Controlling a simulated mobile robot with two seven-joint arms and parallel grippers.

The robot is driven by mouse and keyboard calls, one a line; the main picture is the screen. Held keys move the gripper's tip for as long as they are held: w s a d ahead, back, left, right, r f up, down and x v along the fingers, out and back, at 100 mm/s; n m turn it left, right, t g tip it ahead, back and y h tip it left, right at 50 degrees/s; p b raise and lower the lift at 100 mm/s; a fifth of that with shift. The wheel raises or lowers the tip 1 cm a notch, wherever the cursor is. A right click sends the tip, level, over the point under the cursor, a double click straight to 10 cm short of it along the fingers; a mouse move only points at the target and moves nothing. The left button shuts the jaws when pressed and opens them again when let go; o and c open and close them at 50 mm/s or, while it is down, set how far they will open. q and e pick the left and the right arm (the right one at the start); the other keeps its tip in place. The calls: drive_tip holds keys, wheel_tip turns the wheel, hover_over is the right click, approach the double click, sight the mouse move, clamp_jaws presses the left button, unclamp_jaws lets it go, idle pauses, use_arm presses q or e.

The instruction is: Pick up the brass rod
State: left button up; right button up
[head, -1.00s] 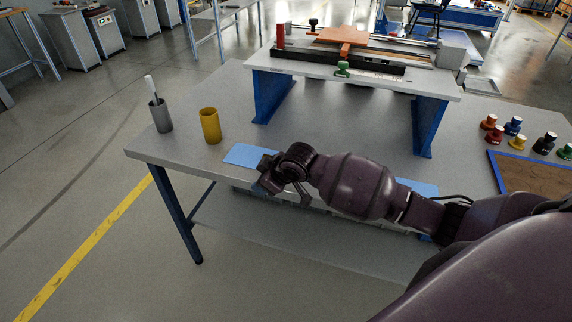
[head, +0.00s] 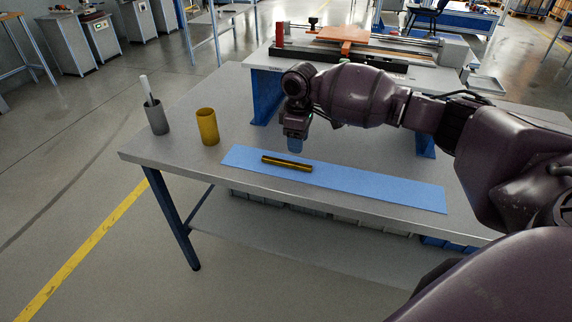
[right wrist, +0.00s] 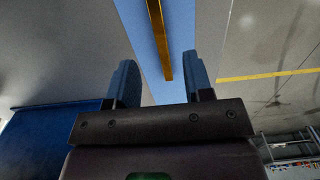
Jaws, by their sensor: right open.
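The brass rod (head: 287,163) lies on the blue mat (head: 380,188) near its left end. It also shows in the right wrist view (right wrist: 160,42), on the mat beyond the fingertips. My right gripper (head: 295,146) hangs above the table, just behind the rod, and points down. In the right wrist view my right gripper (right wrist: 160,80) is open, with its two blue fingers apart and nothing between them. The rod's near end lies ahead of the gap between the fingers. My left gripper is not in view.
A yellow cup (head: 208,127) and a grey cup (head: 157,118) holding a white-handled item stand at the left of the table (head: 185,155). A raised bench (head: 262,62) with an orange-topped fixture (head: 341,34) stands behind my right arm. Free tabletop lies around the mat.

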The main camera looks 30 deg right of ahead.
sight(297, 164)
wheel_tip(297, 164, down, 8)
drive_tip(key=shift+w+b, duration=0.1)
drive_tip(key=shift+b, duration=0.6)
drive_tip(key=shift+r, duration=0.15)
clamp_jaws()
